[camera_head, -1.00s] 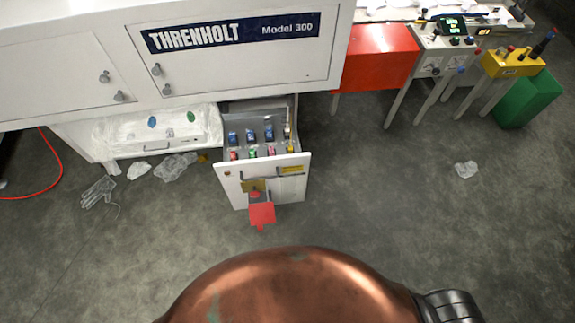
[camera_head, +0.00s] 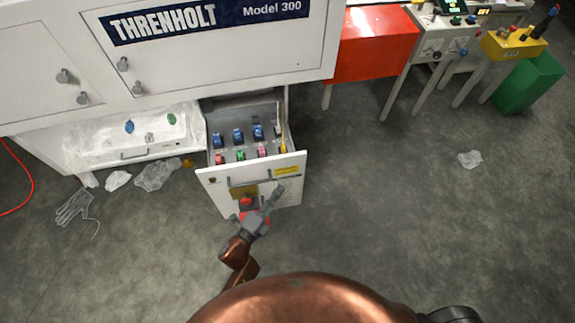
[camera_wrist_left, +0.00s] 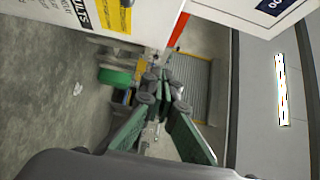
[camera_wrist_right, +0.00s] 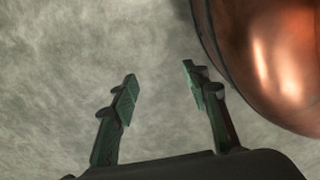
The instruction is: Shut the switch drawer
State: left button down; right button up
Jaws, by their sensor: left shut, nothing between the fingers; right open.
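The switch drawer (camera_head: 217,184) stands pulled out below the white Threnholt cabinet (camera_head: 225,60). Blue switches (camera_head: 238,137) and coloured ones sit in rows inside it. Its white front bears a handle, a yellow label and a red part, which my left gripper and arm partly cover. My left gripper (camera_head: 277,192) is shut and empty, in front of the drawer's front; I cannot tell whether it touches. In the left wrist view its fingers (camera_wrist_left: 165,82) are together close to a white panel with a yellow label. My right gripper (camera_wrist_right: 160,75) is open and empty above bare floor.
A second, low white drawer (camera_head: 145,150) with plastic film stands left of the open one. Film scraps and a clear glove (camera_head: 75,205) lie on the floor. A red box (camera_head: 375,45) and a green bin (camera_head: 528,82) stand to the right.

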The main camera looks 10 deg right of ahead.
aim_at(294, 158)
pick_arm(q)
jog(key=b+x, duration=0.1)
jog(key=x, duration=0.2)
jog(key=w+a+b+x, duration=0.1)
jog(key=x, duration=0.2)
jog(key=b+x, duration=0.1)
jog(key=x, duration=0.3)
jog(key=shift+w+a+f, duration=0.25)
jog(key=shift+w, duration=0.1)
jog(key=shift+w+r+b, duration=0.1)
jog(key=shift+w+b, duration=0.2)
jog(key=shift+w, duration=0.15)
pick_arm(e)
jog(key=w+a+r, duration=0.1)
jog(key=w+r, duration=0.5)
jog(key=r, duration=0.2)
jog(key=shift+w+a, duration=0.2)
jog(key=shift+a, duration=0.2)
